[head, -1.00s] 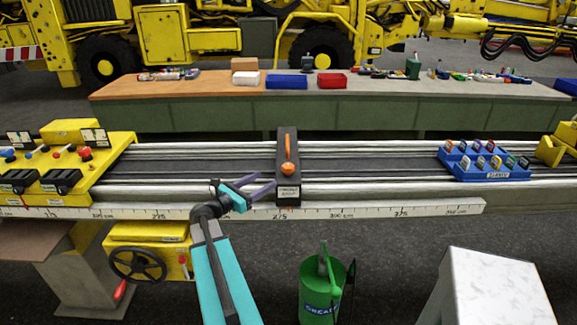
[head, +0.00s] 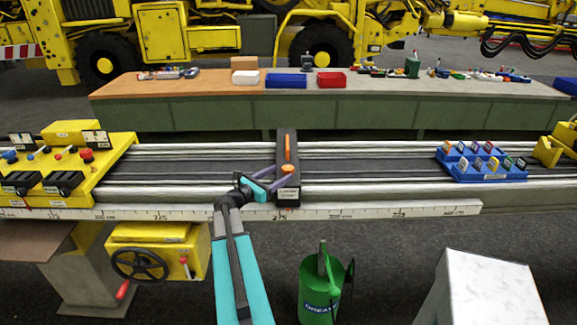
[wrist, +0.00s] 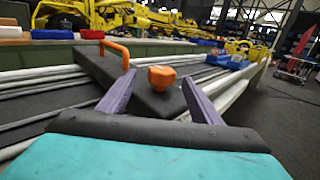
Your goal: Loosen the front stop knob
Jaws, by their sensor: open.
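The front stop (head: 288,188) is a dark block set across the rails, with an orange handle (head: 288,147) on top. In the wrist view its orange knob (wrist: 161,77) stands on the block's near part, and the handle (wrist: 115,50) lies beyond to the left. My gripper (head: 282,180) is at the block's near left side, its purple fingers open. In the wrist view the knob appears between the two fingertips, a little beyond them, with no contact visible.
A yellow control console (head: 65,170) stands at the left end of the rails. A blue labelled tray (head: 490,172) sits on the rails at right. A white ruler (head: 380,212) runs along the front edge. A green can (head: 318,290) stands on the floor below.

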